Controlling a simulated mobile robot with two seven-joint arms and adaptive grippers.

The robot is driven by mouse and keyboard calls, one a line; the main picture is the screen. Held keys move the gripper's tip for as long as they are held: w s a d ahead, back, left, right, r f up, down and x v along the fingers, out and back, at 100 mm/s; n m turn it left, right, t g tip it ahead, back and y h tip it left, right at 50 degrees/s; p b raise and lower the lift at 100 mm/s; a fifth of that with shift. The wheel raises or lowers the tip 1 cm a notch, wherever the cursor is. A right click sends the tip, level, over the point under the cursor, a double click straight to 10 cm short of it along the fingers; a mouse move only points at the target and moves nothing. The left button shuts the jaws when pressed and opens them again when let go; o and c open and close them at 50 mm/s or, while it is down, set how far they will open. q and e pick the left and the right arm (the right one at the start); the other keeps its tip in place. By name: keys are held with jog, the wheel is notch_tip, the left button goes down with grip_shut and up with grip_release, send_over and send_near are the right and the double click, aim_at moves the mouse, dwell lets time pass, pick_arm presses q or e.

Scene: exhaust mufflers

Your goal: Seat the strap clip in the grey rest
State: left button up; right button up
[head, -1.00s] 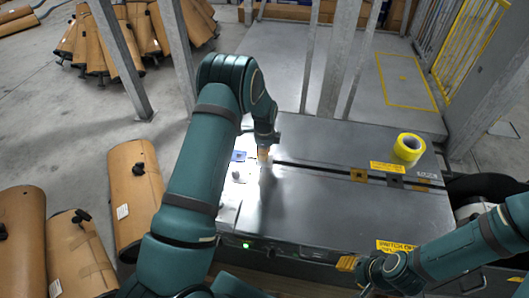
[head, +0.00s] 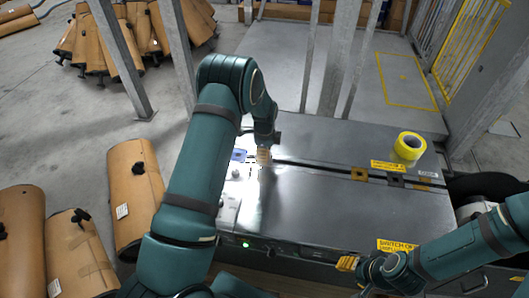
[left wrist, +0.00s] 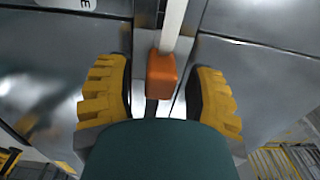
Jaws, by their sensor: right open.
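An orange block (left wrist: 162,75) at the end of a pale strip, probably the strap clip, lies between my left fingers in the left wrist view. There is a gap on each side of it, and the fingers do not touch it. My left gripper (left wrist: 160,97) is open. In the head view my left gripper (head: 264,156) is low over the left part of the metal bench, and its arm hides part of that area. I cannot pick out the grey rest with certainty. My right gripper (head: 346,264) is open and empty by the bench's front edge.
The metal bench (head: 340,210) has a dark slot across it. A yellow tape roll (head: 408,147) stands at its back right. A blue patch (head: 239,156) and a small pale knob (head: 236,174) are beside my left gripper.

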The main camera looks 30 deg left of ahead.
pick_arm(q)
notch_tip(320, 180, up, 12)
dwell(0.6)
dwell(0.5)
